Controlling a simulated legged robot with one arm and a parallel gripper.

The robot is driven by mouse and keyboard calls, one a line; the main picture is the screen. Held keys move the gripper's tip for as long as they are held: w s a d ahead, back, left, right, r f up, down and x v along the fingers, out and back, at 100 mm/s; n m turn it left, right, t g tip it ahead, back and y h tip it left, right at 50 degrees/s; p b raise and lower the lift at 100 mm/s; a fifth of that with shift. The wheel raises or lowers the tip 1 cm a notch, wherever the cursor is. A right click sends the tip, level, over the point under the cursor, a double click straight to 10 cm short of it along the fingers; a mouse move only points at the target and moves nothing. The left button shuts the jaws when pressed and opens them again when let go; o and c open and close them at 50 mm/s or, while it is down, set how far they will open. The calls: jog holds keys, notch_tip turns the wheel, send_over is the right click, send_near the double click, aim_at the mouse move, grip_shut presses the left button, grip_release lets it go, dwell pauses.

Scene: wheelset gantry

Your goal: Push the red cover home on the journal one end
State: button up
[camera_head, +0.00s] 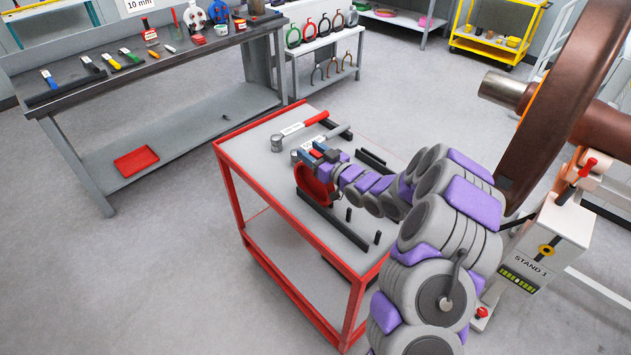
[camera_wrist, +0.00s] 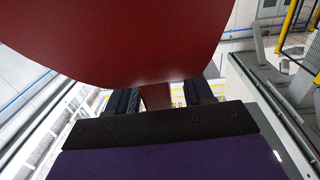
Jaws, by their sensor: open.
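The red cover (camera_head: 311,188) is a round red piece standing on edge on top of the red cart (camera_head: 258,158). My gripper (camera_head: 312,153) is just above and beside it, over the cart. In the wrist view the cover's dark red face (camera_wrist: 130,45) fills the upper part. A narrow red tab (camera_wrist: 156,96) shows between my gripper's two dark fingers (camera_wrist: 160,98), which are apart. I cannot tell if either finger touches the tab. The journal (camera_head: 507,90) is the bare metal axle end beside the large brown wheel (camera_head: 568,95) at the upper right.
Hammers (camera_head: 300,128) lie at the cart's far end. Black rails and short posts (camera_head: 377,237) stand on the cart near my arm. The white STAND 1 box (camera_head: 548,240) is below the wheel. A grey workbench (camera_head: 110,75) is at the left. Open floor lies left of the cart.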

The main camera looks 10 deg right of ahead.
jog(key=shift+c, duration=0.4)
grip_shut()
dwell(0.4)
